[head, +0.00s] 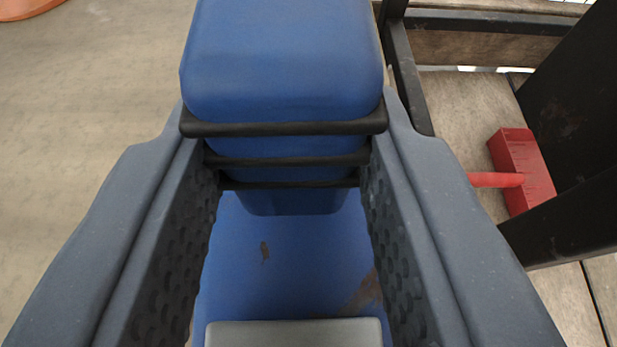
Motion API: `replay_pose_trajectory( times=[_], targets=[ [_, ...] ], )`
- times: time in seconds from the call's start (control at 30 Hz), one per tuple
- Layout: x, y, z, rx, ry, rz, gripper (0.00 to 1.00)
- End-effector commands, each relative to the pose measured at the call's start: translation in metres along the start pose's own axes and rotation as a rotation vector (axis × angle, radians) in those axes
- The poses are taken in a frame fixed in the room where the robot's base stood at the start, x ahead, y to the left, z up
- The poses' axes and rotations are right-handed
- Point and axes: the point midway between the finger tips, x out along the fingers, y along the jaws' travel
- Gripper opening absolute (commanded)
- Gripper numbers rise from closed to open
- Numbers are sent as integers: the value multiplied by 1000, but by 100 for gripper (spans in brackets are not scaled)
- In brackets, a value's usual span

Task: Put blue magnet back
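The blue magnet (283,60) is a rounded blue block with several black bands across its lower part. It stands at the top middle of the head view, between the far ends of my gripper's two dark grey fingers (287,150). The inner finger faces press against its narrower banded part on both sides, so my gripper looks shut on it. A scuffed blue surface (285,255) shows between the fingers below it; I cannot tell whether it belongs to the magnet. The magnet's underside and far side are hidden.
A red block with a red handle (523,170) lies at the right, beside black frame bars (404,75). Wooden boards (475,110) show behind the bars. The plain floor (75,130) at the left is clear, except for an orange round object (25,8) at the top left corner.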

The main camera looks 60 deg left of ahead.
Motion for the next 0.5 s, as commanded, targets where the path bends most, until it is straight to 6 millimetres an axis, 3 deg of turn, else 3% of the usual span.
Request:
replay_pose_trajectory(
  times=[0.1, 0.4, 0.43, 0.5],
  targets=[
    [5, 0, 13, 0, 0, 1, 0],
    [5, 0, 13, -1, 1, 0, 0],
    [5, 0, 13, -1, 1, 0, 39],
    [5, 0, 12, -1, 1, 0, 52]
  ],
)
